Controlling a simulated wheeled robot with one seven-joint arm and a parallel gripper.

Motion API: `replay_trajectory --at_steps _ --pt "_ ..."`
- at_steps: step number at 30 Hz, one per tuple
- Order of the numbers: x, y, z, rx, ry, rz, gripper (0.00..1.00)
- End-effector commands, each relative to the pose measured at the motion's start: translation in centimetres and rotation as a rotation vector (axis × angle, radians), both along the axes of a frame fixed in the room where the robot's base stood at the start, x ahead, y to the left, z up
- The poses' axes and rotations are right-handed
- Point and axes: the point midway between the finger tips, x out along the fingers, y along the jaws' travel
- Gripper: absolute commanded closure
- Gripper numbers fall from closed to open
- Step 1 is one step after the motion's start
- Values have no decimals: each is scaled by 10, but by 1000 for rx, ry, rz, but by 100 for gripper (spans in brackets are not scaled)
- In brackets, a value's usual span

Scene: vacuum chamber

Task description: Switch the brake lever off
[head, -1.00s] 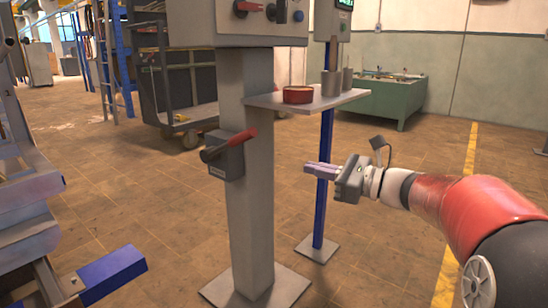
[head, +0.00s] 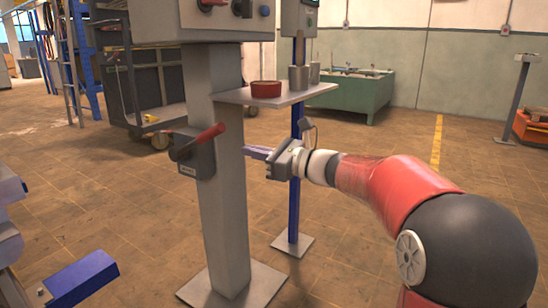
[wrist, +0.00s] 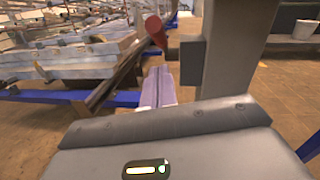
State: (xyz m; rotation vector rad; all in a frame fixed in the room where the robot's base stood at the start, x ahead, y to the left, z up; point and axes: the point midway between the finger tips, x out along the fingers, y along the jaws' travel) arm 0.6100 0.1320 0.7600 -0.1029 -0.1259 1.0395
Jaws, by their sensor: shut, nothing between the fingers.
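The brake lever (head: 206,138) has a red grip and sits on a grey box (head: 186,157) fixed to the grey post (head: 228,190). Its grip slants up and to the right. In the wrist view the red grip end (wrist: 155,30) shows ahead, above and slightly left of the fingertips. My gripper (head: 248,151) is shut and empty, with its purple fingers together. In the head view the fingertips are at the right edge of the post, to the right of the lever. The fingers (wrist: 158,85) point forward in the wrist view, apart from the grip.
A grey control panel (head: 165,25) tops the post. A shelf (head: 280,96) with a red round tin (head: 266,89) and grey cups juts out above my gripper. A blue pole (head: 294,180) stands behind my wrist. The floor right of it is open.

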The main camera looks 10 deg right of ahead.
Motion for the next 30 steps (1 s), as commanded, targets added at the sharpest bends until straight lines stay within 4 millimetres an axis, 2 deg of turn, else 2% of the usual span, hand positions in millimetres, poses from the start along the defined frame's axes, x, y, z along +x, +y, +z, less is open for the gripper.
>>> replay_trajectory --at_steps 2,3,9,24,30 --pt "8 14 0 2 1 2 100" --pt "9 18 9 1 -3 1 100" --pt "14 32 26 0 -1 0 100" --pt "16 36 31 0 1 -1 100" --pt "15 42 42 -22 16 0 100"
